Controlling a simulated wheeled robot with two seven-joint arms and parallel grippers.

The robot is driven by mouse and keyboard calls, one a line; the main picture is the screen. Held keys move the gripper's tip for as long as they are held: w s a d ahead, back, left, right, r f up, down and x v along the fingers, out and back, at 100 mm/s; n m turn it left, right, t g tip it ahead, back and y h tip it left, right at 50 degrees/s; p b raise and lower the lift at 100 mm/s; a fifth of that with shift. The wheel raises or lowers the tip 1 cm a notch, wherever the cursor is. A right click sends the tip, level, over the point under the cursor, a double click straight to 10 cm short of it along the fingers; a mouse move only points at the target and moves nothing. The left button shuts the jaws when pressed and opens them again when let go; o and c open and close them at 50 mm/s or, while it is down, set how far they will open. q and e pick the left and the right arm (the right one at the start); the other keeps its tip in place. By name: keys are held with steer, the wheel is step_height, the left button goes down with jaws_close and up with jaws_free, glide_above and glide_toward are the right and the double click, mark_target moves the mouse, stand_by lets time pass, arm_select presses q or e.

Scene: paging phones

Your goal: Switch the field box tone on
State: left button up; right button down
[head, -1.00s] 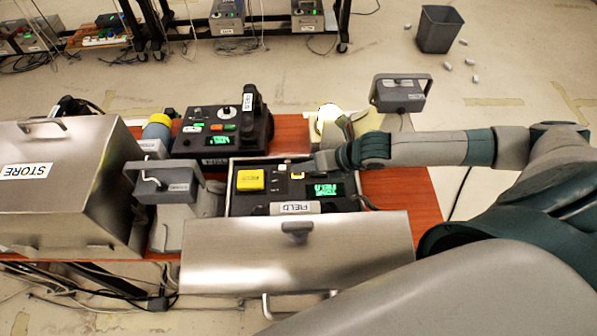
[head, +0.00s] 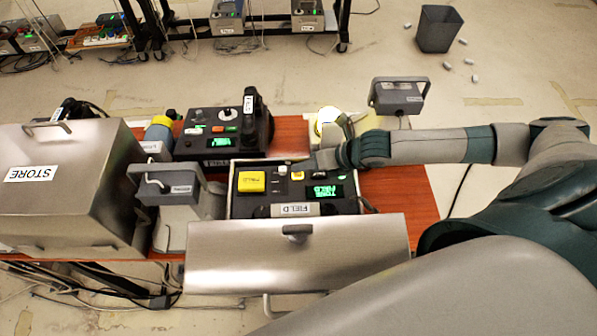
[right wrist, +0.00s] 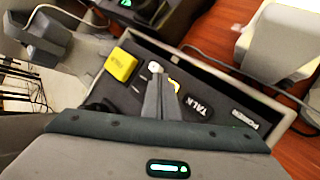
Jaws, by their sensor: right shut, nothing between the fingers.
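The field box (head: 294,209) sits open on the table, its FIELD label on the near edge and its steel lid (head: 350,245) folded toward me. On its dark panel are a yellow FIELD block (head: 251,181), a small white knob (head: 283,170) and a lit green display (head: 328,191). My right gripper (head: 300,166) is shut and empty, its tips low over the panel near the knob. In the right wrist view the closed fingers (right wrist: 160,98) lie between the white knob (right wrist: 155,66) and the TALK label (right wrist: 201,107). Contact cannot be told. My left gripper is out of view.
A second dark box (head: 222,132) with a green display stands behind. A steel STORE box (head: 60,185) is at the left, with a grey handled device (head: 168,190) beside the field box. Another handled device (head: 400,95) stands at the back right. Bare tabletop (head: 410,195) shows at the right.

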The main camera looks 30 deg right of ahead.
mark_target(303, 176)
steer(key=shift+r+p, duration=2.3)
steer(key=shift+r, duration=0.3)
steer(key=shift+d+f, duration=0.1)
